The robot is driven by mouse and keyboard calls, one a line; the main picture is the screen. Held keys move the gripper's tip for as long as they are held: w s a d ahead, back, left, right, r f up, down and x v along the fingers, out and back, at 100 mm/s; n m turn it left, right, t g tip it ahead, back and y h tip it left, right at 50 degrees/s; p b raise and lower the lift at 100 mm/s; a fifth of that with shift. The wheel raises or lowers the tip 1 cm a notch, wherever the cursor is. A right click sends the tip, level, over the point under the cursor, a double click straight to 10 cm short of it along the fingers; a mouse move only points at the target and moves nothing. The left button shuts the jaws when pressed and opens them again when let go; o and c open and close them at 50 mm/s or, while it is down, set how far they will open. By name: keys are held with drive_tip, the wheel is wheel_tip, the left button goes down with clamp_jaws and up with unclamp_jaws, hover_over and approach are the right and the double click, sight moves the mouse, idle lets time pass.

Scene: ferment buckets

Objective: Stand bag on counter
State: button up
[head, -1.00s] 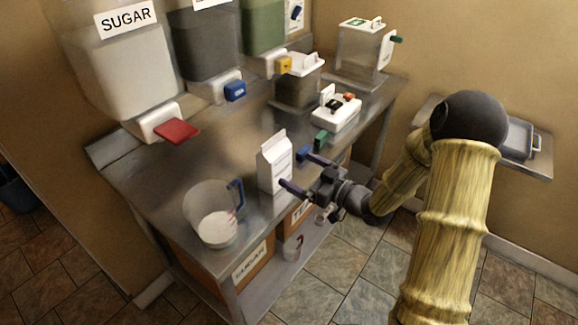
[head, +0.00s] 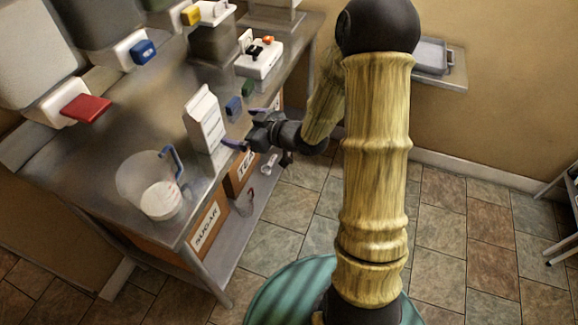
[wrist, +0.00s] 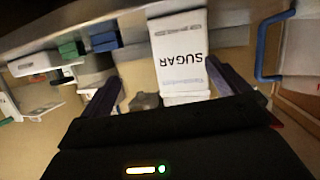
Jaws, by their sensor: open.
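The white sugar bag (head: 206,122), shaped like a gable-top carton, stands upright on the steel counter (head: 108,136) near its front edge. In the wrist view the bag (wrist: 180,55) shows its SUGAR label upside down. My gripper (head: 240,128) is at the right of the bag, with its fingers pointing toward it. In the wrist view my gripper (wrist: 165,88) is open, and the bag appears between the two dark fingers, closer to the right one. I cannot tell whether a finger touches it.
A clear measuring jug (head: 150,188) with a blue handle stands left of the bag. Small green (head: 248,88) and blue (head: 234,106) blocks and a white scale-like box (head: 260,60) are behind. Dispensers with red (head: 86,108) and blue levers line the back. Labelled bins (head: 207,228) sit below.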

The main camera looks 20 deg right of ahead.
drive_tip(key=s+d+m+g+h, duration=0.4)
drive_tip(key=s, duration=0.6)
drive_tip(key=s+d+m+g+h, duration=0.4)
drive_tip(key=s+m+h, duration=0.1)
drive_tip(key=s, duration=0.5)
drive_tip(key=shift+s+r, duration=0.25)
drive_tip(key=shift+r, duration=0.05)
drive_tip(key=shift+d, duration=0.15)
drive_tip(key=shift+s, duration=0.1)
